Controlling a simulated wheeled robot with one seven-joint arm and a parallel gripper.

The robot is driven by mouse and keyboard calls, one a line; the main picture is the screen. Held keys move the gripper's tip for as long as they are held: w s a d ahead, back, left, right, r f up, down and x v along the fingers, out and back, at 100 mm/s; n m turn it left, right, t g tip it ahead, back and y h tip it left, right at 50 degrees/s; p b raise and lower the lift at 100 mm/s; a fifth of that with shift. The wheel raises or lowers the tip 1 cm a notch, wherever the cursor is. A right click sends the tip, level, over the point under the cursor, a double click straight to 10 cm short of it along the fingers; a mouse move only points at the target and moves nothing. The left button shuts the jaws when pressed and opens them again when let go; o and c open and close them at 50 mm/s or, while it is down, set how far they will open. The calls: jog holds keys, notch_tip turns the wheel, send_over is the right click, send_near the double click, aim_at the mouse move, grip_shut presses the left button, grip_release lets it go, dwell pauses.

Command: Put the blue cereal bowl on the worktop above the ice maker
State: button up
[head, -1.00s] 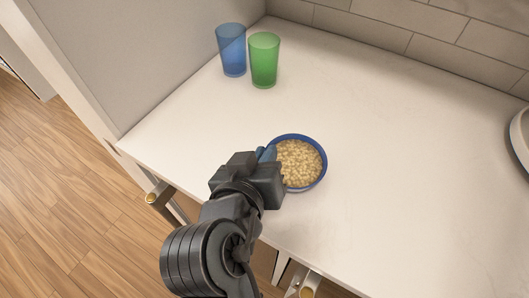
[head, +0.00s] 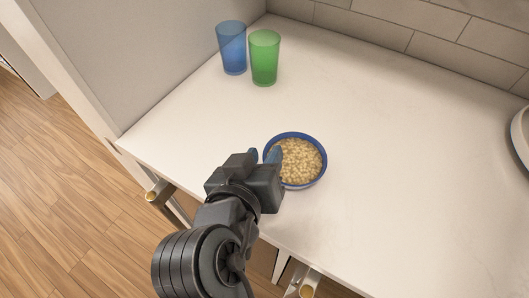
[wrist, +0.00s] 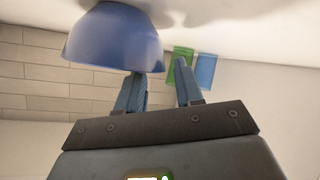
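The blue cereal bowl (head: 323,172), filled with pale cereal, stands upright on the white worktop (head: 410,180) near its front edge. My gripper (head: 264,155) is at the bowl's left side. Its two blue fingers are spread, one over the inside of the rim and one outside it. In the wrist view, which is upside down, the bowl (wrist: 112,38) rests against the worktop. One fingertip is hidden behind its rim, and a gap shows between the fingers (wrist: 160,72). The ice maker is not in view.
A blue cup (head: 231,48) and a green cup (head: 264,58) stand at the back left by the side panel. A pale rounded object (head: 520,140) is cut off at the right edge. The worktop right of the bowl is clear.

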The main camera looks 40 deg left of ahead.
jog(key=v, duration=1)
jog(key=shift+s+r+b, duration=0.2)
jog(key=shift+s+b, duration=0.15)
jog(key=shift+b, duration=0.05)
jog(key=shift+o, duration=0.4)
jog(key=shift+d, duration=0.15)
